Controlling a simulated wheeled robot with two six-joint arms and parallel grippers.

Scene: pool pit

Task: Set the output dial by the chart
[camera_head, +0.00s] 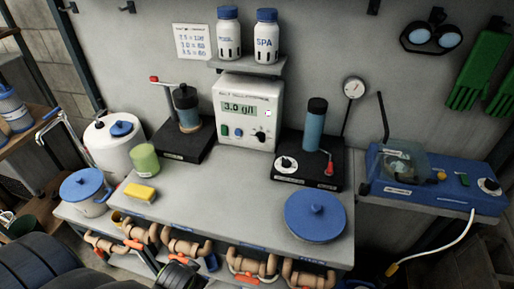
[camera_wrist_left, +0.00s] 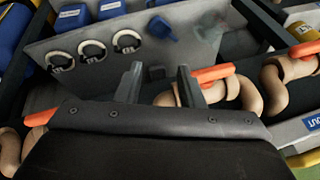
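A white chart (camera_head: 193,41) with several handwritten lines hangs on the wall. One line seems to start with 3.0; the small writing is hard to read. A white control box (camera_head: 284,92) stands at the back of the bench, its display (camera_head: 239,109) reading 3.0 g/l. A black knob (camera_head: 261,136), perhaps the output dial, is on its front at lower right; its setting is too small to read. My left gripper (camera_wrist_left: 160,70) is open and empty in the left wrist view, near the pipes below the bench top, away from the control box. My right gripper is not in view.
Black stands (camera_head: 172,153) with upright cylinders flank the box; the right one carries a white dial (camera_head: 285,163). A blue lid (camera_head: 316,215), yellow sponge (camera_head: 140,192) and green cup (camera_head: 145,160) lie on the bench. The bench middle is clear. Orange-handled pipes (camera_head: 183,247) run below.

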